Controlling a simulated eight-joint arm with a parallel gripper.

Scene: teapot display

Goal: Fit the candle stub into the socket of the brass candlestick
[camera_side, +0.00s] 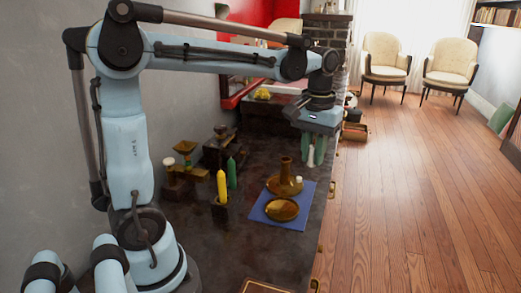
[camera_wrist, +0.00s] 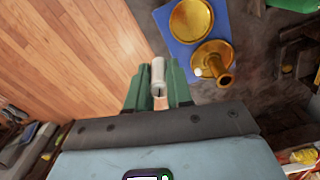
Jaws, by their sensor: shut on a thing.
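The candle stub (camera_wrist: 158,74) is a short white cylinder between the green fingers of my gripper (camera_wrist: 157,97), its free end sticking out past them. In the side view my gripper (camera_side: 313,153) hangs fingers down with the stub (camera_side: 310,157), in the air to the right of the brass candlestick (camera_side: 286,184). The candlestick stands upright with a wide round base and a tall narrow socket. In the wrist view the candlestick (camera_wrist: 210,52) is right of the stub and apart from it.
A round brass dish (camera_side: 282,209) lies beside the candlestick on a blue mat (camera_side: 301,218). A small white piece (camera_side: 299,179) shows at the candlestick's base. A yellow candle (camera_side: 222,187) and a green candle (camera_side: 231,173) stand to the left. The counter's front is mostly clear.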

